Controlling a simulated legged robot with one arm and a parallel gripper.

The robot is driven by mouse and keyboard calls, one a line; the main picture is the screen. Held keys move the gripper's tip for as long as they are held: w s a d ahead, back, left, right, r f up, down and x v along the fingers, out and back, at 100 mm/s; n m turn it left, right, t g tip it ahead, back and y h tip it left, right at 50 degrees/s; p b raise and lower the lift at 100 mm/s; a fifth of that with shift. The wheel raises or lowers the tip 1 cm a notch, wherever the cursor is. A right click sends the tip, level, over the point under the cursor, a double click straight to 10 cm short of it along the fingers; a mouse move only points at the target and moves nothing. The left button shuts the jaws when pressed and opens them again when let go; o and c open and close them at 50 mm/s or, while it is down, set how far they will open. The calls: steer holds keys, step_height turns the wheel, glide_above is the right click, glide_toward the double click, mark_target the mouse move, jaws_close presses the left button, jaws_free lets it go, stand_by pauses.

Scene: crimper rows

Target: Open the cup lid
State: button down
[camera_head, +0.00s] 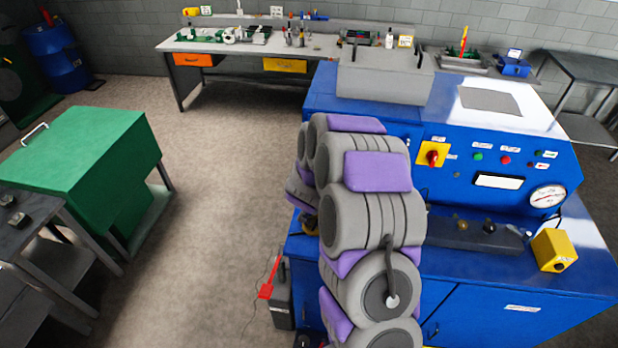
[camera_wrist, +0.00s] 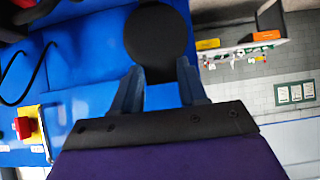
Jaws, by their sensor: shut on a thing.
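In the wrist view, a black round piece (camera_wrist: 160,32) with a flat face sits at the ends of the two fingers of my gripper (camera_wrist: 160,72). The gripper is shut on it, with the fingers at its left and right edges. I cannot tell from this view whether it is the cup lid, and no cup body shows clearly. In the head view my arm covers the gripper and what it holds.
The blue machine (camera_head: 470,230) stands beside my arm, with a red and yellow switch (camera_head: 432,154), a gauge (camera_head: 547,196) and a yellow box (camera_head: 553,250). A green cabinet (camera_head: 85,150) stands at left. A workbench (camera_head: 225,42) with tools is at the back. Floor between is clear.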

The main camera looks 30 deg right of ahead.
steer(key=shift+w+d, duration=0.15)
steer(key=shift+d, duration=0.05)
steer(key=shift+a, duration=0.1)
steer(key=shift+r, duration=0.1)
steer(key=c, duration=0.8)
jaws_free()
steer(key=shift+o, duration=1)
steer(key=shift+a, duration=0.2)
